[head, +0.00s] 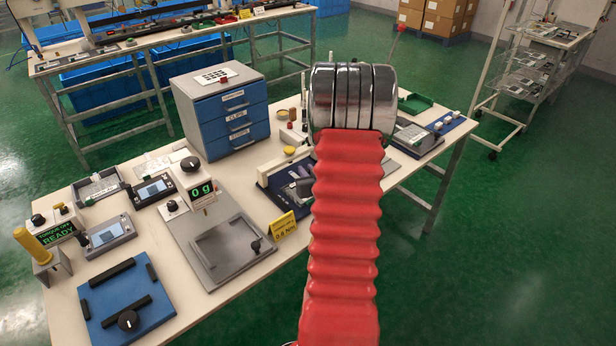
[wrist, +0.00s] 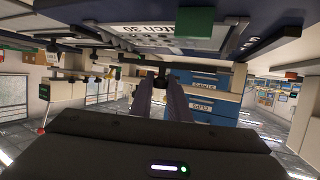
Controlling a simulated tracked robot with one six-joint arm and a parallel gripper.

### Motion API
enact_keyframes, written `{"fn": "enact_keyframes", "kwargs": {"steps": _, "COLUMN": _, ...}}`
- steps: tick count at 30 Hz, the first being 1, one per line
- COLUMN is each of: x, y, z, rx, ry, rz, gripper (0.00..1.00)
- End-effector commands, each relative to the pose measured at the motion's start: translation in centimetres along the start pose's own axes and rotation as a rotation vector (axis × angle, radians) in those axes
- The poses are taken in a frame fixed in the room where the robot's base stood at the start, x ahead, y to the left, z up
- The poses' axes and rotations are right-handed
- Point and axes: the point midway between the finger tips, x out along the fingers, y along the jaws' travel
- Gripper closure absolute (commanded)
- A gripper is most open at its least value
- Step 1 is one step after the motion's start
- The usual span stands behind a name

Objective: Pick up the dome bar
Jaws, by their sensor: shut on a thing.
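In the wrist view my gripper (wrist: 161,84) reaches forward with its two grey fingers close together. They are shut on a small dark knob (wrist: 162,77), which looks like the grip of the dome bar. The bar's full shape is hard to make out against the dark parts behind it. In the head view my red arm sleeve and the shiny metal joint cover most of the gripper and what it holds. I cannot tell whether the held piece touches anything below.
The blue drawer cabinet (head: 222,110) stands behind the work area. A grey fixture with a recessed plate (head: 226,248) and a blue plate with dark bars (head: 103,325) lie to the left.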

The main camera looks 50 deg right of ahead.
Motion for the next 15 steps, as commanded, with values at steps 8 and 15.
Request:
{"fn": "enact_keyframes", "kwargs": {"steps": 8, "x": -1.5, "y": 0.0, "z": -4.1, "rx": -0.002, "ry": 0.004, "rz": 0.000, "gripper": 1.00}}
{"fn": "enact_keyframes", "kwargs": {"steps": 15, "x": -2.3, "y": 0.0, "z": -6.3, "rx": -0.001, "ry": 0.001, "rz": 0.000, "gripper": 1.00}}
